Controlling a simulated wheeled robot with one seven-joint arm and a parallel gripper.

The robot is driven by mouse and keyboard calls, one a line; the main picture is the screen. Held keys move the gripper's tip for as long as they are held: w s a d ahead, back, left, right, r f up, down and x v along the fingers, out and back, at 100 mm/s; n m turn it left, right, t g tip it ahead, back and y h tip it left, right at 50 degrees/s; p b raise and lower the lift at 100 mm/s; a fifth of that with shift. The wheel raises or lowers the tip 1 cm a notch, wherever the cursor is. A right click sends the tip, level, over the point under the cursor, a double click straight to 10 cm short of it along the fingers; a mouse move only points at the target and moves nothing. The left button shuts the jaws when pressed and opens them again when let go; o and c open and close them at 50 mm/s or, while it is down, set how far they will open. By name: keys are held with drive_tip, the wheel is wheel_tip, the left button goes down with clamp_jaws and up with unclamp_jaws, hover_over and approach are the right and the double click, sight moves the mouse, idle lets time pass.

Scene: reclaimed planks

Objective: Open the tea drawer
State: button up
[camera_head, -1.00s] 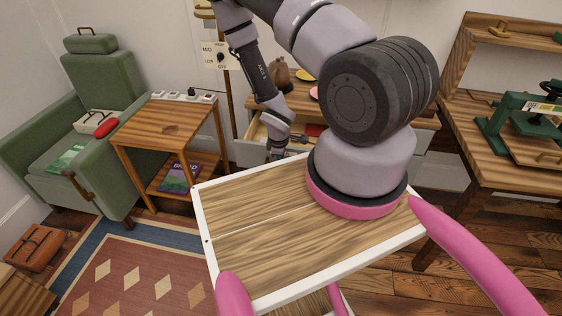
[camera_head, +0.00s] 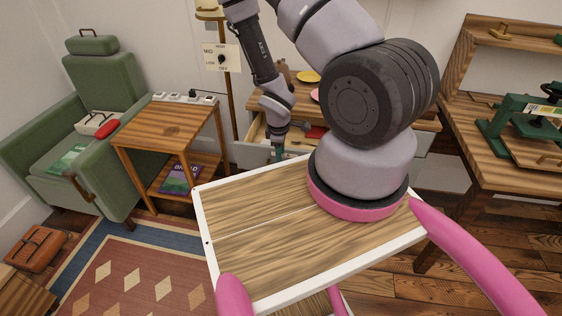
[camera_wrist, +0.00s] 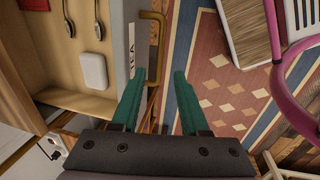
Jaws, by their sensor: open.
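The tea drawer (camera_wrist: 118,40), with a grey front and a "TEA" label, stands pulled out, its wooden inside showing in the wrist view. It also shows open in the head view (camera_head: 249,155), partly hidden by my arm. Its brass handle (camera_wrist: 156,45) sticks out from the front. My gripper (camera_wrist: 159,75) is open, with green fingers spread apart. The handle lies ahead of and between the fingertips in the picture, and no grip on it shows. In the head view my gripper (camera_head: 279,154) is small, at the drawer's front.
Inside the drawer are spoons (camera_wrist: 97,20) and a white block (camera_wrist: 92,70). A small side table (camera_head: 170,125) and green armchair (camera_head: 95,100) stand to the left. A workbench (camera_head: 500,165) stands to the right. A patterned rug (camera_head: 135,275) covers open floor in front.

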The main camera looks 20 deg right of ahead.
drive_tip(key=shift+s+a+r, duration=0.1)
drive_tip(key=shift+s+r, duration=0.1)
drive_tip(key=shift+r, duration=0.85)
drive_tip(key=shift+s+a+r, duration=0.1)
drive_tip(key=shift+s+r, duration=0.05)
drive_tip(key=shift+r, duration=0.85)
drive_tip(key=w+a+r+m+t+y, duration=0.15)
drive_tip(key=r+m, duration=0.25)
drive_tip(key=r, duration=1)
drive_tip(key=w+r+m+t, duration=0.1)
drive_tip(key=w+r+m, duration=0.3)
drive_tip(key=r, duration=1.1)
drive_tip(key=s+a+r+m+t+y, duration=0.1)
drive_tip(key=s+r+m, duration=0.2)
drive_tip(key=s+r, duration=0.5)
drive_tip(key=s+a+r+m+t, duration=0.1)
drive_tip(key=s+r+m, duration=0.3)
drive_tip(key=s+r, duration=0.4)
wheel_tip(320, 180, up, 5)
drive_tip(key=shift+s+a+r+t+y, duration=0.15)
drive_tip(key=shift+a+t+y, duration=0.05)
drive_tip(key=shift+t+y, duration=0.2)
